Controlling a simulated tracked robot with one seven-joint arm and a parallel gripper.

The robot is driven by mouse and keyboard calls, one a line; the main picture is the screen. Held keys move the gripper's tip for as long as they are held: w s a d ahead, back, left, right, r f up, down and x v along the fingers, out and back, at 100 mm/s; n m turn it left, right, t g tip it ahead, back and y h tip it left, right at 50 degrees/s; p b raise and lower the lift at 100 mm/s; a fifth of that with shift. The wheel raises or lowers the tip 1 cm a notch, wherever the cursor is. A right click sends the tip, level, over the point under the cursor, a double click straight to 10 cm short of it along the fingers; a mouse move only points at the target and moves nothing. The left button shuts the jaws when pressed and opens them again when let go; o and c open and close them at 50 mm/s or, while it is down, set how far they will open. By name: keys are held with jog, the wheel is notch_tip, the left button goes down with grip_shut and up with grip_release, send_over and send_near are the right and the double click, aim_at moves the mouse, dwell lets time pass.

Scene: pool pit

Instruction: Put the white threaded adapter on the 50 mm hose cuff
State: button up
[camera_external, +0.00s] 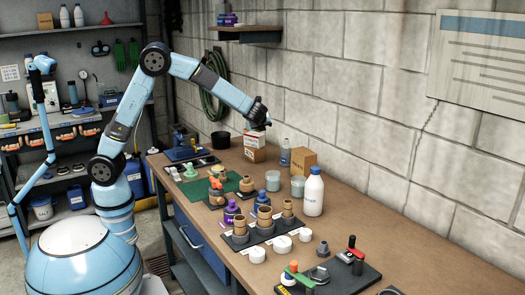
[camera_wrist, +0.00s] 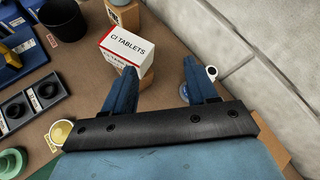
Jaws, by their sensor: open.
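My gripper (camera_external: 262,124) is raised over the back of the bench, just above a white and red box. In the wrist view my gripper (camera_wrist: 160,80) has its two blue fingers apart, with nothing held between them. Three tan, ring-topped cylinders (camera_external: 264,214) on dark bases stand in a black tray (camera_external: 262,236), possibly the hose cuffs. Three white round pieces (camera_external: 282,244) lie in front of it. I cannot tell which piece is the threaded adapter, nor which cuff is 50 mm; labels are too small to read.
The "CI TABLETS" box (camera_wrist: 127,45) sits on a cardboard box (camera_external: 254,155) near my fingers. Brown fittings stand on a green mat (camera_external: 203,188). A block wall (camera_external: 365,120) bounds the bench's back.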

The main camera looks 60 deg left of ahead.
jog(key=s+a+r+n+g+h, duration=0.1)
jog(key=s+a+r+n, duration=0.25)
jog(key=s, duration=0.35)
jog(key=s+a+r+n+g+h, duration=0.1)
jog(key=s+a+r+n, duration=0.3)
jog(key=s, duration=0.3)
jog(key=s+a+r+n+g+h, duration=0.1)
jog(key=s+a+r+n+g, duration=0.1)
jog(key=s+a+n, duration=0.4)
jog(key=s+d+n+t+h, duration=0.1)
jog(key=s+n+h, duration=0.4)
jog(key=s, duration=2.1)
jog(key=n, duration=0.4)
jog(key=shift+s+d+f+t+h, duration=0.15)
jog(key=shift+s+f+t+h, duration=0.1)
jog(key=shift+s+t+h, duration=0.05)
